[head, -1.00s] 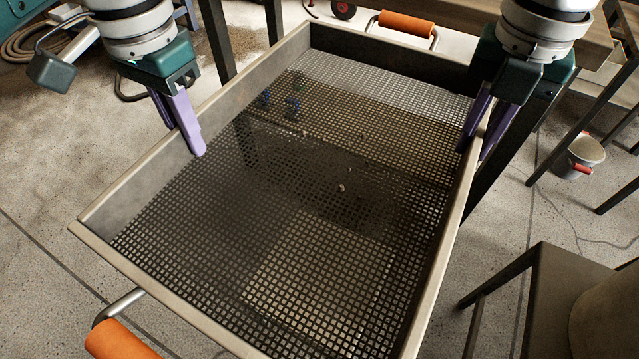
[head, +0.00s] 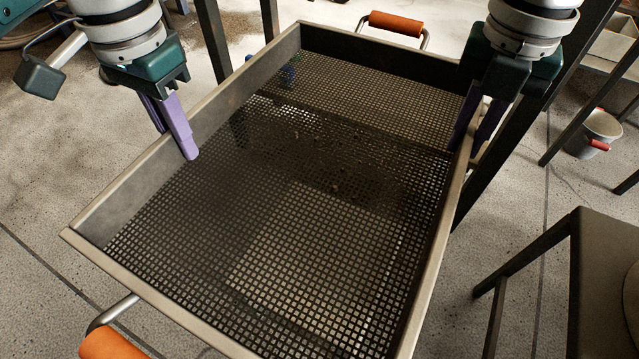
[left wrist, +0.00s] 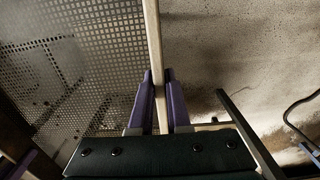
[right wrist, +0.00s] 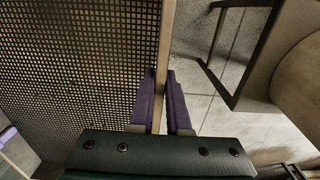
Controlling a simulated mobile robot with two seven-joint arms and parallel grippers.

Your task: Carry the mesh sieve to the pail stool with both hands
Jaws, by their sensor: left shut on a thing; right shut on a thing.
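The mesh sieve (head: 330,260), a large grey rectangular tray with a mesh bottom and orange handles, is held in the air in front of me. My left gripper (head: 175,140) is shut on its left wall. The left wrist view shows those fingers (left wrist: 158,80) astride the rim (left wrist: 152,35). My right gripper (head: 468,145) is shut on the right wall; the right wrist view shows its fingers (right wrist: 161,80) on either side of that rim (right wrist: 166,35). A dark stool (head: 600,240), seemingly the pail stool, stands at lower right, cut off, with a rounded beige thing (head: 631,310) on it.
A small grey bucket (head: 597,133) with a red grip stands on the floor at right. Dark table legs (head: 212,45) rise behind the sieve. Blue bits (head: 288,74) show through the mesh. Concrete floor (head: 50,300) is open at left.

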